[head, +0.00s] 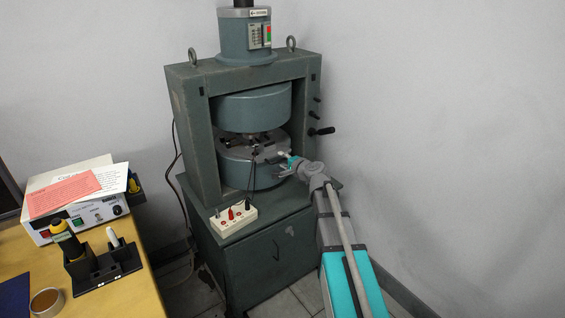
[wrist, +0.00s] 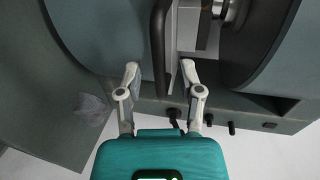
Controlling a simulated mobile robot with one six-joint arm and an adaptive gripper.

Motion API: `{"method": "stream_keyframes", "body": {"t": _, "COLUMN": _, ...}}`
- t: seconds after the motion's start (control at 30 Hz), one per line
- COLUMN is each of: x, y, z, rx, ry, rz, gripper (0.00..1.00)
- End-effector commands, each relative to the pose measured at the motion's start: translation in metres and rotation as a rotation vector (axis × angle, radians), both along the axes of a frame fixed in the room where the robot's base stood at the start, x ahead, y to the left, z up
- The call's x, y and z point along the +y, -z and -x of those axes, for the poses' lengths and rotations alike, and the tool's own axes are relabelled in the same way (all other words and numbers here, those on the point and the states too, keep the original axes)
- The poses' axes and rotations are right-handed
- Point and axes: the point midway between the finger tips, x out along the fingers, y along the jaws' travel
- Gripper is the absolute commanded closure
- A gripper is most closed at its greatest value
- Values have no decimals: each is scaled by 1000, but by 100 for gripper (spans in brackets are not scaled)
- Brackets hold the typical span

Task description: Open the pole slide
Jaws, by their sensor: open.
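The magnet (head: 252,108) stands on its cabinet, with an upper and a lower round pole and a gap between them. Dark fittings (head: 258,142) show in the gap; I cannot tell which part is the pole slide. My gripper (head: 284,165) is at the right front of the lower pole, beside the gap. A bright metal part (wrist: 194,25) shows right of the bar.
A white box with red and black knobs (head: 233,219) sits on the cabinet's front ledge. A dark crank (head: 322,131) sticks out of the frame's right side. The wooden desk (head: 137,296) at left holds a tool stand, papers and a meter. Floor right of the cabinet is clear.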

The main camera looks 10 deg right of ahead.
Motion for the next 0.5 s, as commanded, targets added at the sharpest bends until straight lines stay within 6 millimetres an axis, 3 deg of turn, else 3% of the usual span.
{"method": "stream_keyframes", "body": {"t": 0.4, "x": 2, "y": 1, "z": -5, "rx": 0, "ry": 0, "rz": 0, "gripper": 52}}
{"method": "stream_keyframes", "body": {"t": 0.43, "x": 2, "y": 1, "z": -5, "rx": 0, "ry": 0, "rz": 0, "gripper": 54}}
{"method": "stream_keyframes", "body": {"t": 0.5, "x": 2, "y": 1, "z": -5, "rx": 0, "ry": 0, "rz": 0, "gripper": 67}}
